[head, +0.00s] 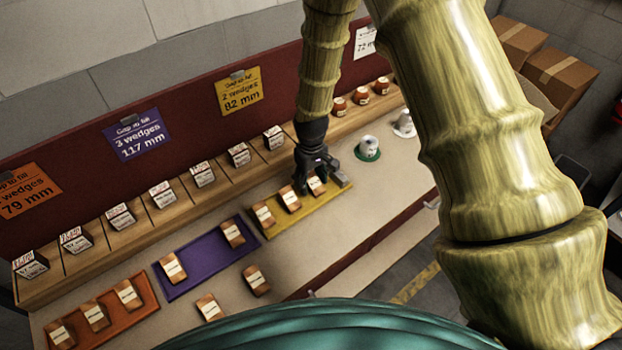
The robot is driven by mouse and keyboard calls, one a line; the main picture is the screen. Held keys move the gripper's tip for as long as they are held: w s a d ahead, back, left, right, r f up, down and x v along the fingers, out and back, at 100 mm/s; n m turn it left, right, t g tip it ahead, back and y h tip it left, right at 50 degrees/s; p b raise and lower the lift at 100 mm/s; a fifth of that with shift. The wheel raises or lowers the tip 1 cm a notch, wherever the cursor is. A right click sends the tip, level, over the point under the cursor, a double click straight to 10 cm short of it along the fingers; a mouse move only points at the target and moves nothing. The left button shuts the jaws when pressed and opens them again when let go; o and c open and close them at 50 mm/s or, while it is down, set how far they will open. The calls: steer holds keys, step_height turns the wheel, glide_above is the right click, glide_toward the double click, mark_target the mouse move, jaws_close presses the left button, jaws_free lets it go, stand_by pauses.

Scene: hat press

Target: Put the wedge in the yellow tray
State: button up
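The yellow tray (334,204) lies on the bench right of the purple tray. It carries a wooden wedge with a white label (262,214) at its left end, a second wedge (289,198) beside it, and a third wedge (316,186) farther right. My gripper (320,182) points down over the right part of the yellow tray. Its fingers are spread, one on each side of the third wedge, with a gap visible. The fingers partly hide that wedge, and I cannot tell whether it touches the tray floor. Two loose wedges lie on the bench, one (256,281) nearer the yellow tray and one (209,307).
The purple tray (205,259) holds two wedges and the orange tray (117,327) holds several. A wooden rack (88,257) with labelled blocks runs along the back. My arm blocks the right side.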

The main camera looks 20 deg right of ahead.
mark_target(311, 177)
step_height(311, 177, up, 12)
steer(key=b, duration=0.3)
steer(key=shift+r, duration=0.15)
stand_by(0.7)
